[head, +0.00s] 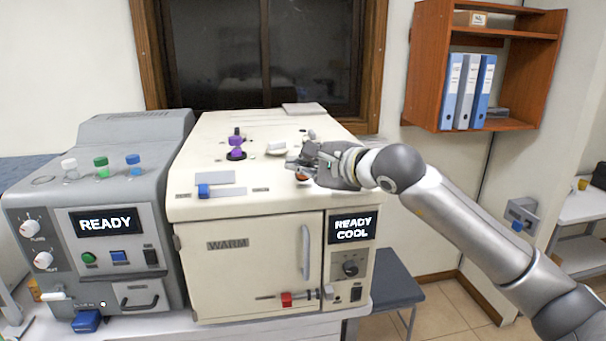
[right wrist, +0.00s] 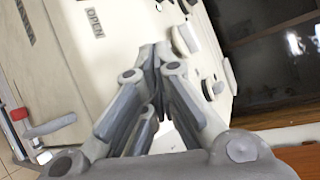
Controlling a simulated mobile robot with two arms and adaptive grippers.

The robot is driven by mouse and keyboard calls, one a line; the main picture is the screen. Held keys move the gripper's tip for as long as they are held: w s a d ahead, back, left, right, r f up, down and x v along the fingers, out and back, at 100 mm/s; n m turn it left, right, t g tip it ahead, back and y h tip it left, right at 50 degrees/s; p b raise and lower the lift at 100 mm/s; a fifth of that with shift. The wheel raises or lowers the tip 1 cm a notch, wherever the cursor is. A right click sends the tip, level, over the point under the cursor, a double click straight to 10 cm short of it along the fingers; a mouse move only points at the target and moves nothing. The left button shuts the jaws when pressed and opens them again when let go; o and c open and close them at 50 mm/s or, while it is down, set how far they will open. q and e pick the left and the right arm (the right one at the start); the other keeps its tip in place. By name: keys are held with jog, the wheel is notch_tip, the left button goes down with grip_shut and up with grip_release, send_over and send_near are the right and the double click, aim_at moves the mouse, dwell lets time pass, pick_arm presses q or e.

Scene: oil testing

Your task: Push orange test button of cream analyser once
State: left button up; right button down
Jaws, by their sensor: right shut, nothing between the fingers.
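The cream analyser (head: 270,225) stands in the middle of the head view, with a WARM label and a display reading READY COOL. A small orange spot (head: 303,179), which looks like the orange test button, shows on its top near the right front edge, partly covered by my right gripper. My right gripper (head: 291,164) is shut and empty, with its fingertips just over that spot; I cannot tell whether they touch it. In the right wrist view the closed fingers (right wrist: 157,52) point at the cream surface (right wrist: 120,45), and the button is hidden. My left gripper is not in view.
A grey machine (head: 110,215) with a READY display stands close on the left. A purple item (head: 236,150) and a blue-ended slider (head: 204,191) are on the analyser's top. A wooden shelf (head: 427,70) with blue binders hangs at the right, beyond my arm.

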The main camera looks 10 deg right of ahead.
jog(key=shift+f, duration=0.1)
dwell(0.7)
jog(key=shift+w+f+b, duration=0.25)
jog(key=shift+b, duration=0.4)
jog(key=shift+w+f+b, duration=0.25)
jog(key=shift+f+b, duration=0.15)
jog(key=shift+b, duration=0.1)
dwell(0.4)
jog(key=shift+r, duration=0.1)
jog(key=shift+s+r, duration=0.4)
jog(key=shift+r, duration=0.2)
jog(key=shift+s, duration=0.1)
jog(key=shift+r, duration=0.1)
jog(key=s+r, duration=0.1)
jog(key=r, duration=0.1)
jog(key=s+r, duration=0.1)
jog(key=r, duration=0.1)
jog(key=shift+s+d, duration=0.1)
jog(key=shift+s, duration=0.3)
